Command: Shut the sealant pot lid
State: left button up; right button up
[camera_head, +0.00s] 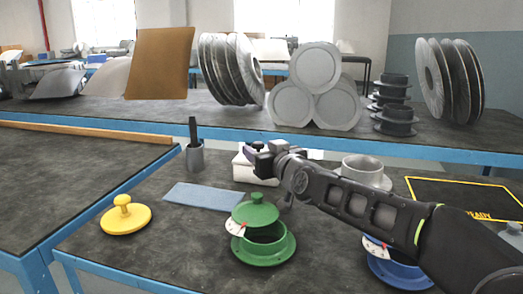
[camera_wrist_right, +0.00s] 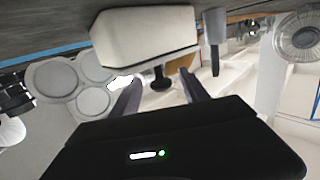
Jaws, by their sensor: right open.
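A green pot (camera_head: 265,250) stands on the bench with a white dial tag on its side. Its round green lid (camera_head: 256,208) with a knob sits over its back left part, leaving a dark opening in front. A white box (camera_head: 243,170) stands behind it, partly hidden by my right gripper (camera_head: 256,150). In the right wrist view, which is upside down, the white box (camera_wrist_right: 145,37) carries a black knob (camera_wrist_right: 160,77), which appears between the open fingers of my right gripper (camera_wrist_right: 159,76). I cannot tell whether they touch it. No label shows which vessel is the sealant pot.
A yellow lid (camera_head: 125,218) lies left, beside a blue mat (camera_head: 212,196). A grey cup (camera_head: 195,158) holds a dark tool. A blue pot (camera_head: 395,270) and grey pot (camera_head: 362,166) are partly behind my right arm. Spools and rolls fill the back bench.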

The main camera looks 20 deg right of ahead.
jog(key=shift+s, duration=0.1)
jog(key=s, duration=0.6)
jog(key=shift+s+r, duration=0.3)
jog(key=shift+r, duration=0.1)
jog(key=shift+s+d+f, duration=0.1)
jog(key=shift+s, duration=0.4)
